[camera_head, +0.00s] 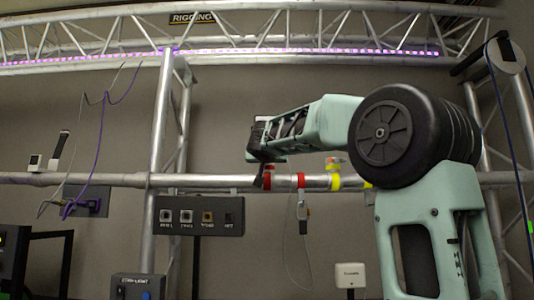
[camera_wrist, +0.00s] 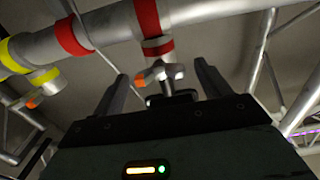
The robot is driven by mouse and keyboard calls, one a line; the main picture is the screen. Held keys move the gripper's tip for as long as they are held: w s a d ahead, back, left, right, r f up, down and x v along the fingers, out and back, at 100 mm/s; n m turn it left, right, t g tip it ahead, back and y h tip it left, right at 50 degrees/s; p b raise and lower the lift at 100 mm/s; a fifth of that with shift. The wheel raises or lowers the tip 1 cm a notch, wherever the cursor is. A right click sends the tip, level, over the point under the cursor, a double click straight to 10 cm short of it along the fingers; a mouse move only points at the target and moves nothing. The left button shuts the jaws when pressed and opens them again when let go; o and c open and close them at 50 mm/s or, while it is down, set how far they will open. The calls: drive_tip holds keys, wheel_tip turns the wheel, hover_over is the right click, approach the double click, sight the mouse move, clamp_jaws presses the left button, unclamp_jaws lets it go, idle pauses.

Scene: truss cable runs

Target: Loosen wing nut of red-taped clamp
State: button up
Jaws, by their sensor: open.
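The red-taped clamp (camera_wrist: 158,48) hangs from the horizontal pipe in the wrist view, with a red band around its short stem. Its metal wing nut (camera_wrist: 172,71) sits below the tape, with an orange-tipped part at its left. My gripper (camera_wrist: 163,82) is open, and the wing nut appears between its two dark fingers. I cannot tell whether either finger touches it. In the head view my gripper (camera_head: 262,170) is at the pipe beside the red tape (camera_head: 268,182), and hides most of the clamp there.
Another red band (camera_head: 300,180) and a yellow-taped clamp (camera_head: 335,181) are on the pipe to the right. A hanging device (camera_head: 302,212) dangles below. A labelled connector panel (camera_head: 199,215) is below left. A purple cable (camera_head: 98,155) hangs further left.

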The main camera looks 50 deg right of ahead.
drive_tip(key=shift+x, duration=1)
drive_tip(key=c, duration=1)
